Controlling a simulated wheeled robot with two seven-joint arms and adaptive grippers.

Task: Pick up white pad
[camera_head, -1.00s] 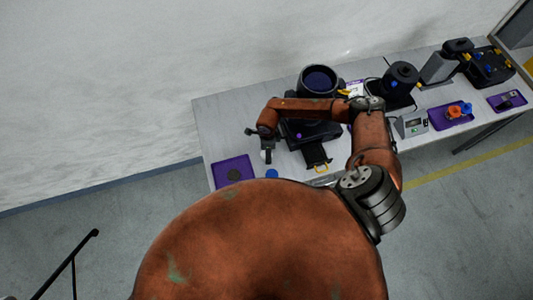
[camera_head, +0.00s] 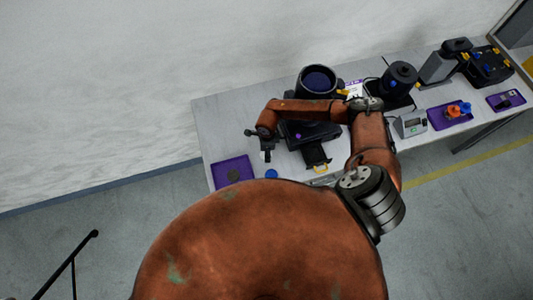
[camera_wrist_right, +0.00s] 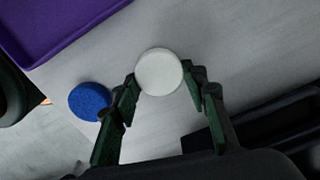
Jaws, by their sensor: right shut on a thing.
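The white pad (camera_wrist_right: 159,72) is a round disc between the fingertips of my right gripper (camera_wrist_right: 160,80) in the right wrist view. The fingers are shut on its two sides. Whether it touches the table cannot be told. In the head view my right gripper (camera_head: 266,154) is small, over the table's left part, and a bit of the white pad shows beside it. My left gripper is in neither view.
A blue pad (camera_wrist_right: 90,101) lies just left of my fingers. A purple tray (camera_head: 222,163) with a dark disc is at the table's left end. A black machine (camera_head: 318,82) stands close on the right. Further devices and trays line the table's right side.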

